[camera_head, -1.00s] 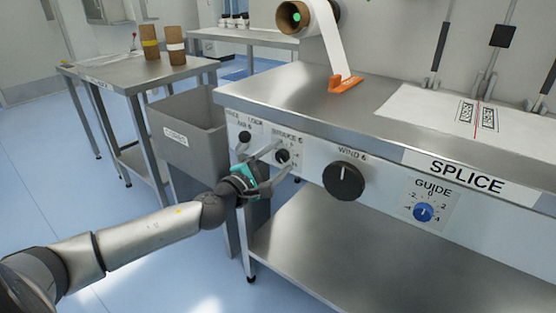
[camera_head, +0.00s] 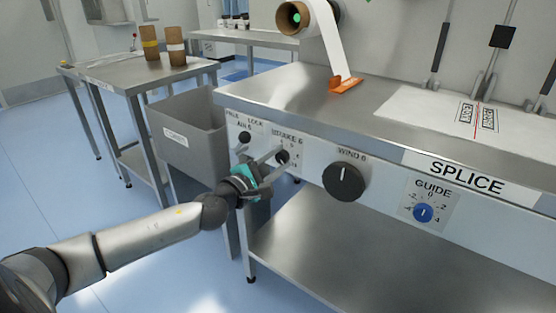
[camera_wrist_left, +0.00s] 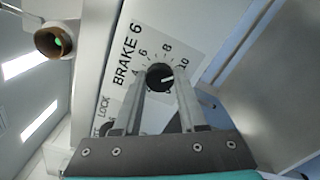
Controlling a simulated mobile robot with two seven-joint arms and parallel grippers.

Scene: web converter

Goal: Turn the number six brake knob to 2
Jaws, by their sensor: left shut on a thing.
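The Brake 6 knob (camera_head: 283,156) is small, round and black, on the bench's front panel between the Air 6 knob and the large Wind 6 knob. My left gripper (camera_head: 279,160) is shut on it, one finger on either side. In the left wrist view the knob (camera_wrist_left: 159,77) sits between the fingertips of the left gripper (camera_wrist_left: 161,84). Its white mark points to the right of that view, toward a finger. The dial figures 4, 6, 8 and 10 show; the lower part of the dial is hidden by the fingers. My right gripper is not in view.
The black Wind 6 knob (camera_head: 344,181) and the blue Guide knob (camera_head: 423,213) are to the right on the same panel. The Air 6 knob (camera_head: 245,137) is close to the left. A grey bin (camera_head: 188,137) stands left of the bench.

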